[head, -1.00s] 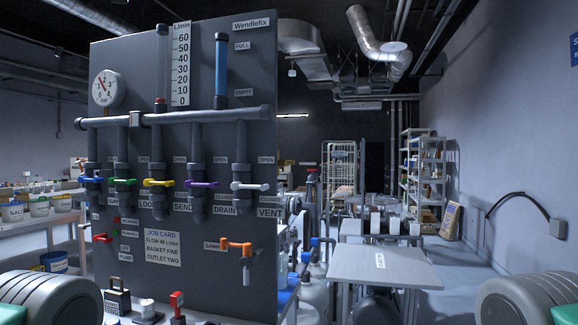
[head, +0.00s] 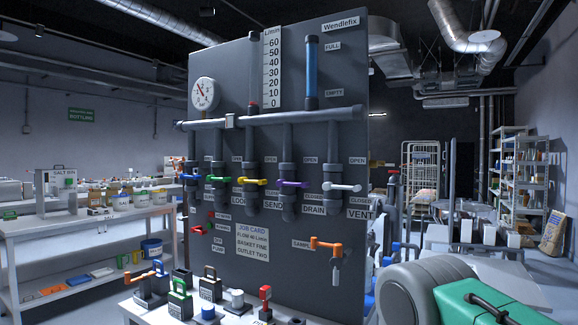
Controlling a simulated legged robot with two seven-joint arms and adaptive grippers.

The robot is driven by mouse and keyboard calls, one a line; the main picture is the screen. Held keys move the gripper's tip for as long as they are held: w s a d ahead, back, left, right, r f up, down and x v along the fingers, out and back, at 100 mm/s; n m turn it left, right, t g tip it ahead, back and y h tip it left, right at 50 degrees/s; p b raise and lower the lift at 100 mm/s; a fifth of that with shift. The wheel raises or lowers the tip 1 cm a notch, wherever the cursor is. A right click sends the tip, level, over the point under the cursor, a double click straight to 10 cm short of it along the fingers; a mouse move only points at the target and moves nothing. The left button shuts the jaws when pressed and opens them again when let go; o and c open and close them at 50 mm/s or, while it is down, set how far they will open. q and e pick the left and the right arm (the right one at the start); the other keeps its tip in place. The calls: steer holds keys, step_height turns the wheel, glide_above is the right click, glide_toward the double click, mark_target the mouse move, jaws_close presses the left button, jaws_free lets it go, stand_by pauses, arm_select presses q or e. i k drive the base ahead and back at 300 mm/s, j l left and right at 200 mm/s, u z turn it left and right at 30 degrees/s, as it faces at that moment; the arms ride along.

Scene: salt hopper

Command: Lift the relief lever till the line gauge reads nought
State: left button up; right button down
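A round white gauge (head: 204,95) is mounted at the upper left of the dark panel (head: 345,80). Its red needle points up and to the left, off nought; the exact figure is too small to read. I cannot tell which handle is the relief lever. Small levers with blue, green, yellow, purple and white (head: 343,187) handles sit in a row on the pipes. A red lever (head: 201,229) sits near the pump label, and an orange tap (head: 327,244) is at lower right. Neither of my grippers is in view.
A pale bench (head: 148,312) before the panel holds an orange-handled device (head: 152,283), a green padlock-like block (head: 180,298), a dark one (head: 210,284) and a red-handled piece (head: 265,302).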

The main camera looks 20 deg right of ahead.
mark_target(373, 164)
steer(key=i+l+u, duration=0.1)
steer(key=l+u, duration=0.6)
steer(key=u, duration=0.15)
steer(key=l+u, duration=0.45)
steer(key=k+l+u, duration=0.1)
steer(key=l+u, duration=0.15)
steer(key=u, duration=0.15)
steer(key=k+l+u, duration=0.1)
steer(key=l+u, duration=0.2)
steer(key=u, duration=0.15)
steer(key=k+l+u, duration=0.25)
steer(key=k+l, duration=0.5)
steer(key=l, duration=0.3)
steer(key=k+l+u, duration=0.2)
steer(key=k+l, duration=0.6)
steer(key=l, duration=0.15)
